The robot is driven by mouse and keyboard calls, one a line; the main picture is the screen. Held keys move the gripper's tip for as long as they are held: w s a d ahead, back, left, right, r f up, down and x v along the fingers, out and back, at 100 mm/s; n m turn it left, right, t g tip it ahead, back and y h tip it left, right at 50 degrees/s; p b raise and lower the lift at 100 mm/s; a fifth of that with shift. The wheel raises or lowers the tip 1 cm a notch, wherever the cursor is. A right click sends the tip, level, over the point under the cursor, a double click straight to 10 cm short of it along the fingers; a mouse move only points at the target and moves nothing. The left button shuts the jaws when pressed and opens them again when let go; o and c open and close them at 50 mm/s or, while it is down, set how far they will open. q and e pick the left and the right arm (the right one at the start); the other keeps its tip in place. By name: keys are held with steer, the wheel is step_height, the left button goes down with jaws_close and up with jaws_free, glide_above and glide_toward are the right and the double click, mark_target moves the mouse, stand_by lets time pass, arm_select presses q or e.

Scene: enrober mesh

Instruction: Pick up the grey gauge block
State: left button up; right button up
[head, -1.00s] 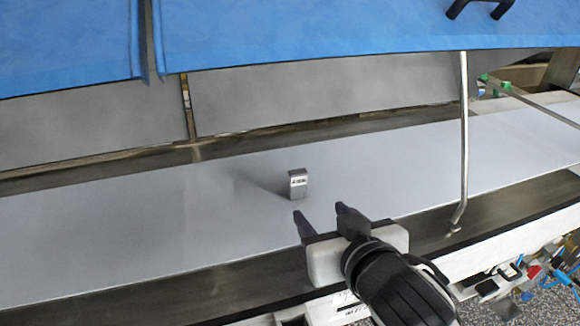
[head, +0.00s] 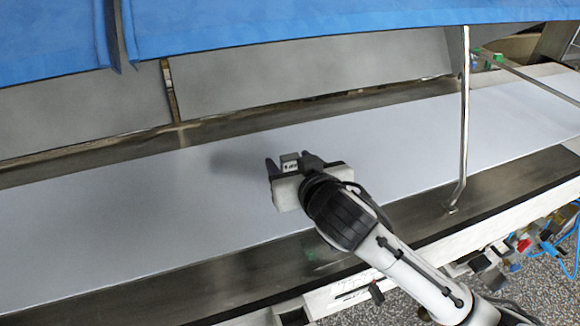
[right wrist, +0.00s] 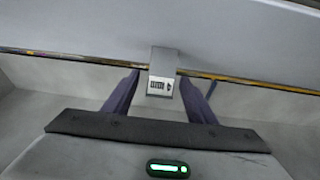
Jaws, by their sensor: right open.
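The grey gauge block (head: 289,162) is small, with a printed label on its face. In the head view it shows between the fingers of my right gripper (head: 289,165), on the pale flat belt surface. In the right wrist view the block (right wrist: 161,74) stands between the two dark fingers (right wrist: 160,100), with a visible gap on each side. The right gripper is open around it. The block's lower part is hidden in the head view by the gripper body. My left gripper is not in view.
The long pale belt (head: 120,205) is clear on both sides of the block. Blue covers (head: 300,25) and grey panels (head: 300,72) stand behind it. A bent metal rod (head: 464,130) rises at the belt's front edge, right of my arm.

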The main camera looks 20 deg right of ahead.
steer(key=shift+w+f, duration=0.1)
steer(key=shift+w, duration=0.1)
steer(key=c, duration=1.2)
